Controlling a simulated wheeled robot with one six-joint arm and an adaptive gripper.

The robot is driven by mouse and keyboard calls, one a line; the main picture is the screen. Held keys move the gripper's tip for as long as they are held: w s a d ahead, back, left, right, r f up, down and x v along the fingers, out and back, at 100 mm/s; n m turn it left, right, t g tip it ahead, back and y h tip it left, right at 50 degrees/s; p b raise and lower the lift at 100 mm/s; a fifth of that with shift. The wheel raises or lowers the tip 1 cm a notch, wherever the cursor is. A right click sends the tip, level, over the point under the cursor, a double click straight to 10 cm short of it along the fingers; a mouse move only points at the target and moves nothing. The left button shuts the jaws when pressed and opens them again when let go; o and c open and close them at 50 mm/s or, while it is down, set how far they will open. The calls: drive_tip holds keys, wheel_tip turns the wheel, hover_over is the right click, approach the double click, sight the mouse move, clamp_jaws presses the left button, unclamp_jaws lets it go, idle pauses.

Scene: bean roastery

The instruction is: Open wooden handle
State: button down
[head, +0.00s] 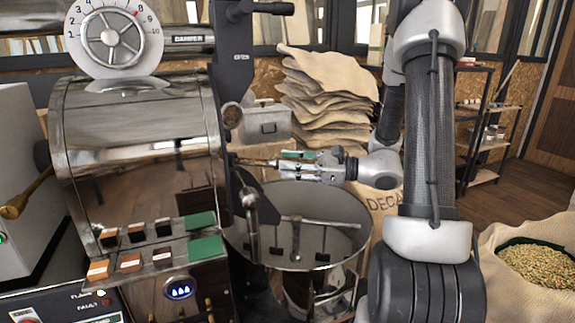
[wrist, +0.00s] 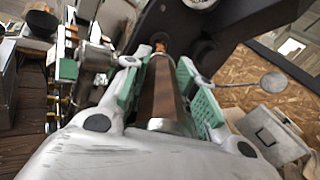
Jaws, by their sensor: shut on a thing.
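The wooden handle (wrist: 164,88) is a brown, faceted grip with a metal collar at its near end. In the wrist view it runs lengthwise between the green pads of my gripper (wrist: 163,72), which is shut on it. Its far end meets a dark part of the roaster. In the head view my gripper (head: 285,163) reaches in from the right to the front of the roaster (head: 140,140), above the round cooling bin. The handle is mostly hidden there by the fingers. I cannot tell how far the part it belongs to is open.
The round metal cooling bin (head: 345,215) with stirring arms lies below my gripper. A grey metal box (head: 264,123) sticks out just above it. Stacked burlap sacks (head: 325,95) stand behind. An open sack of beans (head: 535,262) is at the right. Shelves (head: 485,130) stand farther back.

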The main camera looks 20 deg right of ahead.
drive_tip(key=c, duration=1.1)
unclamp_jaws()
drive_tip(key=v, duration=1.2)
drive_tip(key=shift+f, duration=0.1)
